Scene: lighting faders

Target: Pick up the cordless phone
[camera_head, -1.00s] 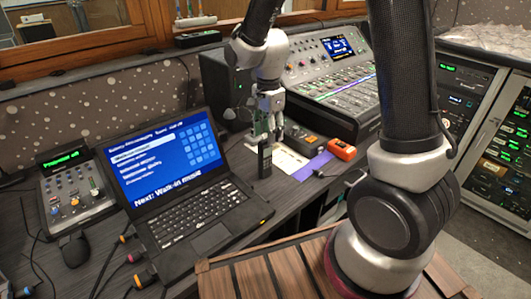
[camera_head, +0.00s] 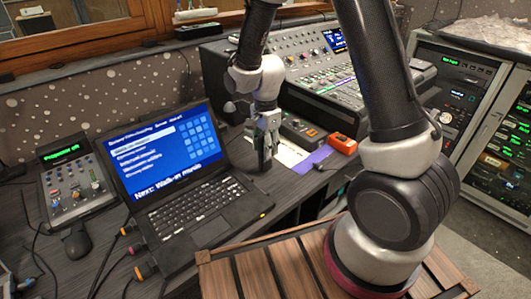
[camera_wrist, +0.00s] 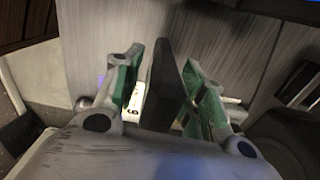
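The cordless phone (camera_head: 265,163) is a dark, slim handset standing upright on the desk, just right of the laptop. In the head view my gripper (camera_head: 266,143) is down over it and hides its upper part. In the wrist view the phone (camera_wrist: 165,85) shows as a dark upright slab between the two green-padded fingers of my gripper (camera_wrist: 165,95). The fingers stand apart, one on each side, with visible gaps between them and the phone.
The laptop (camera_head: 187,205) is close on the left. A mixing console (camera_head: 335,85) is behind. An orange device (camera_head: 342,143), a purple strip (camera_head: 310,160) and a small dark box (camera_head: 302,132) lie to the right. A small mixer (camera_head: 75,185) is far left.

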